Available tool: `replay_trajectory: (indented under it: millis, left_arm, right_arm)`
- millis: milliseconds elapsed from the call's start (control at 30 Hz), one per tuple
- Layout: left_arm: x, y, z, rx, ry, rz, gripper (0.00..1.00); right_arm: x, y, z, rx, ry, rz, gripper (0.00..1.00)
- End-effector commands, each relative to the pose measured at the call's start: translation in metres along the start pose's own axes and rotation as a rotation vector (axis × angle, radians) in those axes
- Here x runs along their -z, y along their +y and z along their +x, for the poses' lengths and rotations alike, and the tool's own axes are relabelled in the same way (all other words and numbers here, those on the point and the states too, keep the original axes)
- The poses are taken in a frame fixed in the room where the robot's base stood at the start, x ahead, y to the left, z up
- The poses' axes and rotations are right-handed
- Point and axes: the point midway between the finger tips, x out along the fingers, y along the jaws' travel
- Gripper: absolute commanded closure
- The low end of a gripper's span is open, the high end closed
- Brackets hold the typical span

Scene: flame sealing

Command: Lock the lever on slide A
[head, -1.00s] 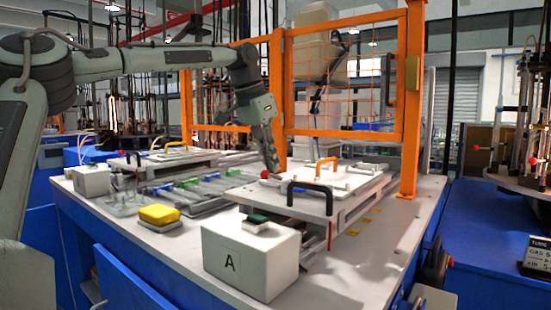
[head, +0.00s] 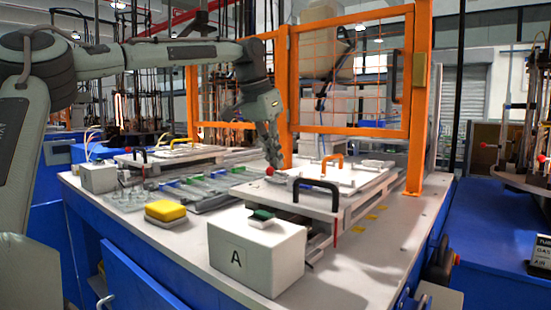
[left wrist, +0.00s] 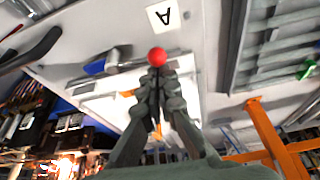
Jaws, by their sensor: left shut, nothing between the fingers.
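Slide A is the white plate (head: 335,190) with a black handle (head: 316,190) in front and an orange handle (head: 332,160) behind. Its lever ends in a red knob (head: 269,171) at the plate's left edge. The knob is large in the left wrist view (left wrist: 157,57). My left gripper (head: 273,163) points down at the knob. Its fingertips (left wrist: 158,78) are shut and empty, right beside the knob; I cannot tell whether they touch it. The lever's arm is mostly hidden behind the gripper and knob. My right gripper is not in view.
A white box marked A (head: 255,258) with a green button (head: 262,215) stands in front of the slide. A yellow-topped block (head: 162,211) is to its left. An orange mesh fence (head: 350,80) with an orange post (head: 418,100) stands behind. A second slide (head: 170,155) lies further left.

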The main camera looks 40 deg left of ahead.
Motion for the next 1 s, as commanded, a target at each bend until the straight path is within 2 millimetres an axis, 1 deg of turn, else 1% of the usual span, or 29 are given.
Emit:
replay_trajectory:
  millis: [267,633,900,1000]
  left_arm:
    - [-0.007,0.000,-0.002,0.038,-0.002,-0.104,1.00]
    - [-0.024,0.004,-0.009,0.154,-0.002,-0.409,1.00]
    - [-0.035,0.010,-0.013,0.244,0.000,-0.650,1.00]
    - [-0.040,0.013,-0.014,0.240,-0.002,-0.654,1.00]
  right_arm:
    - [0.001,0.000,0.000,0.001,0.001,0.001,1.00]
    - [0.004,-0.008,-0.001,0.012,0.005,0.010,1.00]
    - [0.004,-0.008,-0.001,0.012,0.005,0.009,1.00]
    - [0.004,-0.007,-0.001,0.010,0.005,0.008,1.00]
